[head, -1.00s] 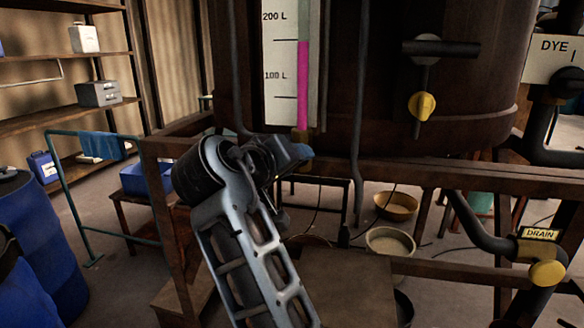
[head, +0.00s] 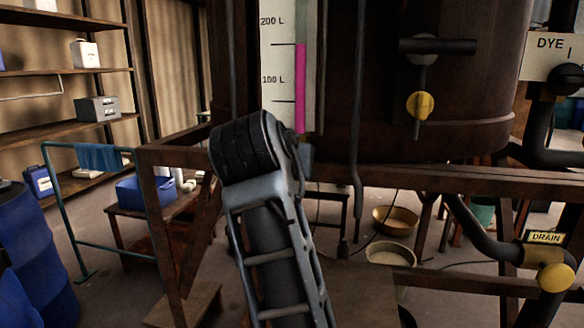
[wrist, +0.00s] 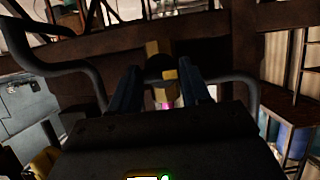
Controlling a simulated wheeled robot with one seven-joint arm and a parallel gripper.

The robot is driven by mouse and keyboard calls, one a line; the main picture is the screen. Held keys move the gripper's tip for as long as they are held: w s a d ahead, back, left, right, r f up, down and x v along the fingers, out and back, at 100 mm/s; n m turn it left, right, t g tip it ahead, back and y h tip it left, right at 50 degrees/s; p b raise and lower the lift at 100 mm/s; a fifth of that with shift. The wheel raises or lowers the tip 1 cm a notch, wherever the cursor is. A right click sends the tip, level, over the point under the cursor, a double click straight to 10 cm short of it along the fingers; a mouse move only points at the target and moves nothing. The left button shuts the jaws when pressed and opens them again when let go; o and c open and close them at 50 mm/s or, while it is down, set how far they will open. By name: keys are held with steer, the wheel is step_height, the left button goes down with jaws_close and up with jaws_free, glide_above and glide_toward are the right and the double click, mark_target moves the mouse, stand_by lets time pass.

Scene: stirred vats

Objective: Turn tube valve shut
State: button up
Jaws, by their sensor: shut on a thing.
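In the wrist view the yellow-brown tube valve (wrist: 171,90) with a dark round part lies between the two blue-grey fingers of my gripper (wrist: 160,78). The fingers are shut on it. Pink shows just below it. How far the valve is turned is hard to tell.
A rusty frame beam (head: 430,179) runs across below the vat (head: 460,115). A dark hanging pipe (head: 358,110) is right of the tube. Another yellow valve (head: 420,105) and the drain valve (head: 556,278) are farther right. Bowls (head: 395,219) stand on the floor.

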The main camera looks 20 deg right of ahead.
steer(key=shift+f, duration=0.1)
stand_by(0.5)
steer(key=o, duration=1.1)
steer(key=shift+c, duration=0.2)
steer(key=v, duration=0.8)
steer(key=shift+b, duration=0.3)
steer(key=shift+f, duration=0.15)
